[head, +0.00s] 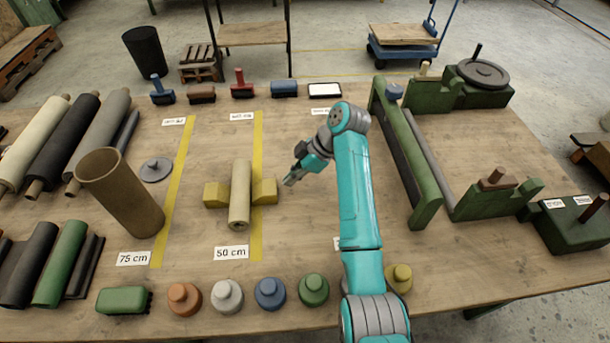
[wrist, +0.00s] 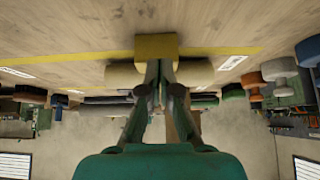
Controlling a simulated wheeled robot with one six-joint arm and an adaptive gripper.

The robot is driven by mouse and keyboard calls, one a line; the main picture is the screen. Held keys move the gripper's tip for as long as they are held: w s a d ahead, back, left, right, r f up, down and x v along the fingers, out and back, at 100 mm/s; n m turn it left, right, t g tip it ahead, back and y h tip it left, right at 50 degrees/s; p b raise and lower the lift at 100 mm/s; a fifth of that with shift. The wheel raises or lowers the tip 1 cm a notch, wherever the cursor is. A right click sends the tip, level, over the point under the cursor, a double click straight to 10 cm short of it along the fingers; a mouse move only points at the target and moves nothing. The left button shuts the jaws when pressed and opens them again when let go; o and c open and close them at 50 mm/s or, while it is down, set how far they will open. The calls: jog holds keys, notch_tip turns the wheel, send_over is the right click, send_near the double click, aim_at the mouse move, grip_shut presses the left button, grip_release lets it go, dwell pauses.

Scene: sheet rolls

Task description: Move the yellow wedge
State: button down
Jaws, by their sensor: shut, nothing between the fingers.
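Two yellow wedges lie on the table in the head view, a left wedge (head: 216,195) and a right wedge (head: 264,191). A cream roll (head: 240,190) lies between them. The right wedge sits on the 50 cm yellow tape line. My gripper (head: 290,181) is just right of the right wedge, pointing toward it. In the wrist view a yellow wedge (wrist: 156,46) is straight beyond the fingertips (wrist: 161,66), with the cream roll (wrist: 198,72) behind it. The fingers are closed together with nothing between them. Whether they touch the wedge I cannot tell.
A brown tube (head: 120,195) stands upright at left. Several coloured knobbed weights, such as a blue one (head: 270,293), line the front edge. A long green rail (head: 407,150) stands to the right of my arm.

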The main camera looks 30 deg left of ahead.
aim_at(266, 189)
jog(key=s+a, duration=0.2)
jog(key=a, duration=0.1)
jog(key=s+a, duration=0.1)
jog(key=a, duration=0.1)
jog(key=shift+d+f, duration=0.15)
jog(key=shift+f, duration=0.7)
